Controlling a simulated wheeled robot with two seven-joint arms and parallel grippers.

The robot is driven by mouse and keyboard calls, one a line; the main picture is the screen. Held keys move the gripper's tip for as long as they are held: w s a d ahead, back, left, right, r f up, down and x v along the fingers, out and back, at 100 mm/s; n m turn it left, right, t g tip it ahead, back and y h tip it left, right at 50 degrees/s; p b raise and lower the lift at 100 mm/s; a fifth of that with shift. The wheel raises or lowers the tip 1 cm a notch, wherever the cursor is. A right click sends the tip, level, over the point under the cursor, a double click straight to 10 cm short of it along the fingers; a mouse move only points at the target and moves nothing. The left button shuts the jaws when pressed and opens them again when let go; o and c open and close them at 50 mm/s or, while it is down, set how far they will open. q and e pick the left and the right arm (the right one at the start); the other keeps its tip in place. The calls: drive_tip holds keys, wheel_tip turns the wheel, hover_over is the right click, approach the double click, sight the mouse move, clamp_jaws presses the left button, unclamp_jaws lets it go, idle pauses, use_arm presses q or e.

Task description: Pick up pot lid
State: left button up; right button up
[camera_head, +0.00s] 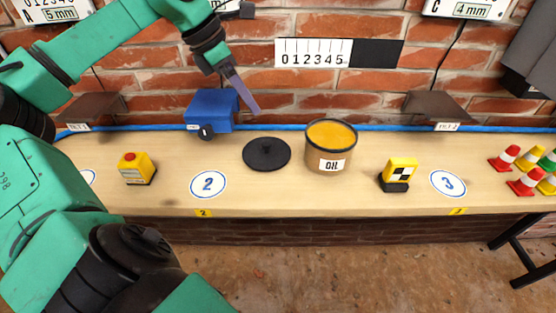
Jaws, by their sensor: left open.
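The pot lid (267,154) is a flat dark disc with a small knob on top. It lies on the wooden shelf, left of the pot (331,148), which is open, labelled OIL and filled with yellow-orange content. My left gripper (250,103) comes in from the upper left and points down to the right. Its fingers are above and slightly left of the lid, apart from it and empty. The gap between the fingers is hard to see from this angle. My right gripper is not in view.
A blue box-like device (211,111) stands behind the lid to the left. A yellow block with a red button (137,168) and a yellow checkered marker block (399,174) stand on the shelf. Small striped cones (504,158) crowd the right end. A brick wall (300,84) rises behind.

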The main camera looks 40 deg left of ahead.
sight(266, 143)
use_arm(q)
drive_tip(key=p+x, duration=0.1)
drive_tip(key=x, duration=0.3)
drive_tip(key=s+a+x, duration=0.1)
drive_tip(key=x, duration=0.3)
drive_tip(key=f+p+x, duration=0.1)
drive_tip(key=x, duration=0.4)
drive_tip(key=shift+s+a+p, duration=0.25)
drive_tip(key=shift+s+p, duration=0.05)
drive_tip(key=shift+s, duration=0.1)
drive_tip(key=shift+w+f+y, duration=0.1)
drive_tip(key=shift+f+y, duration=0.15)
drive_tip(key=shift+y, duration=0.05)
drive_tip(key=shift+r, duration=0.1)
clamp_jaws()
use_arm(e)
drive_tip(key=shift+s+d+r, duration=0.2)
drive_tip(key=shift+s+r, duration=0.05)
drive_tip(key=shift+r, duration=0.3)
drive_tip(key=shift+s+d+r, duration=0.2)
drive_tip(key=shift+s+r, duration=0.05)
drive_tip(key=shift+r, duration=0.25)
